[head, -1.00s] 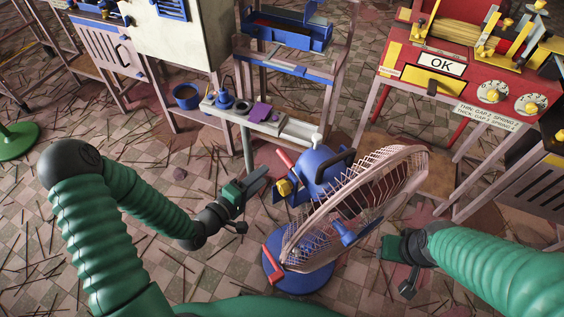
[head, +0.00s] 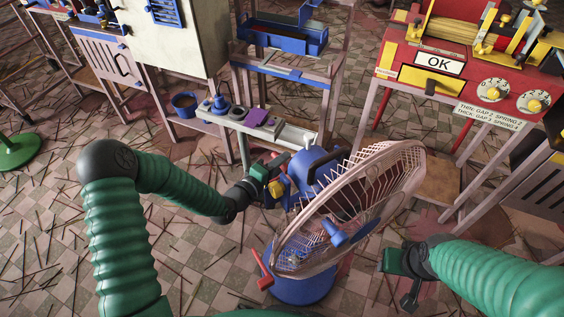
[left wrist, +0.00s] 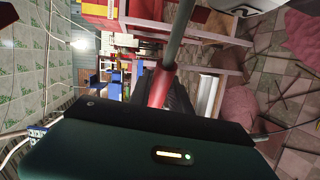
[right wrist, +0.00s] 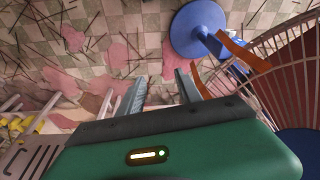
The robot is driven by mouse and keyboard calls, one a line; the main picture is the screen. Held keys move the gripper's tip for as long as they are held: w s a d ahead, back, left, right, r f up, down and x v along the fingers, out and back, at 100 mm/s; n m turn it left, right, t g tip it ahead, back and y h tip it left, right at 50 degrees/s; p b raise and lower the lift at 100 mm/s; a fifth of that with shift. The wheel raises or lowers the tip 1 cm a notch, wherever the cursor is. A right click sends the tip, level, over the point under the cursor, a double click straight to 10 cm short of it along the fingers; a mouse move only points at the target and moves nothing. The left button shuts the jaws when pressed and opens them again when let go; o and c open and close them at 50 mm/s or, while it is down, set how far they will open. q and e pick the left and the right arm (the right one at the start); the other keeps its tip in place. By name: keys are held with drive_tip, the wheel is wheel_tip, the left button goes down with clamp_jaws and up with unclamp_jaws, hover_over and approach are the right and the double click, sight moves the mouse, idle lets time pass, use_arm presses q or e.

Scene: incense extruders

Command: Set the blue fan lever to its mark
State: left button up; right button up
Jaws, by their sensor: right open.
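The blue fan (head: 318,168) stands on a round blue base (head: 305,288), with a pale wire cage facing right. My left gripper (head: 277,166) is at the fan's motor housing, beside a yellow knob (head: 276,188). In the left wrist view a red grip (left wrist: 161,88) on a grey rod lies right in front of the palm; whether the jaws close on it is unclear. My right gripper (right wrist: 161,88) is open and empty, right of the cage.
A narrow grey shelf (head: 285,132) with small parts stands behind the fan. A red machine (head: 400,88) with an OK sign and dials is at the right. A blue bucket (head: 185,105) sits at the left back. Sticks litter the tiled floor.

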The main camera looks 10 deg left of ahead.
use_arm(q)
drive_tip(key=shift+a, duration=0.25)
clamp_jaws()
drive_tip(key=shift+a, duration=0.15)
idle(0.7)
